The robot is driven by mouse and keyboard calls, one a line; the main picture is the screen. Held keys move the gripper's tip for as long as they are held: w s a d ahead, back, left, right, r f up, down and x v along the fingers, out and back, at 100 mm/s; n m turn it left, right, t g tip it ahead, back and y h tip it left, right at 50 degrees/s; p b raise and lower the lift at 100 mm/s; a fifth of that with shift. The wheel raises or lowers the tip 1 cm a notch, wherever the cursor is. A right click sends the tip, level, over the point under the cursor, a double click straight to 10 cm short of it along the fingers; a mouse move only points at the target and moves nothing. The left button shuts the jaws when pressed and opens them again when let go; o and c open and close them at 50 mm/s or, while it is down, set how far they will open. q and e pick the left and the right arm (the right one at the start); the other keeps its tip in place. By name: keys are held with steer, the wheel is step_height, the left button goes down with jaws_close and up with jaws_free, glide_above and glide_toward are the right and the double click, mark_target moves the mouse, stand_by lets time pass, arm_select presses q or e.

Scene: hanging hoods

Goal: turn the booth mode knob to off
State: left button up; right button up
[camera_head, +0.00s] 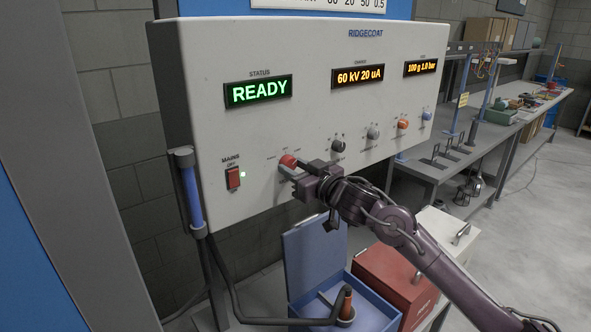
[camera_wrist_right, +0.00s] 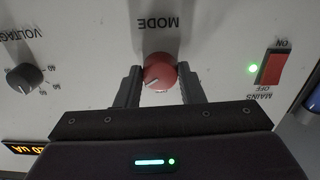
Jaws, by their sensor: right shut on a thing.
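The red booth mode knob (camera_head: 288,160) sits low on the white control panel (camera_head: 240,55), right of the mains switch. In the right wrist view the knob (camera_wrist_right: 160,73) lies under the word MODE, which appears upside down. A pale pointer line shows on its face. My right gripper (camera_head: 292,168) has a finger on either side of the knob and is shut on it; its fingers (camera_wrist_right: 159,84) also show in the right wrist view. The status display (camera_head: 258,91) reads READY in green. The labels around the knob are too small to read. My left gripper is not in view.
The red mains switch (camera_head: 233,178) with a lit green lamp is left of the knob. A black knob (camera_head: 338,145) and other knobs are to its right. Below stand an open blue box (camera_head: 315,255) and a red case (camera_head: 395,280). A workbench runs along the right.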

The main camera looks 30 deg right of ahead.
steer(key=n+b, duration=0.2)
steer(key=n, duration=0.3)
steer(key=shift+f+n+b, duration=0.15)
steer(key=shift+n+b, duration=0.15)
steer(key=shift+b, duration=0.05)
steer(key=n+b, duration=0.2)
steer(key=n, duration=0.1)
steer(key=shift+n+b, duration=0.75)
steer(key=shift+n, duration=0.55)
steer(key=o, duration=1)
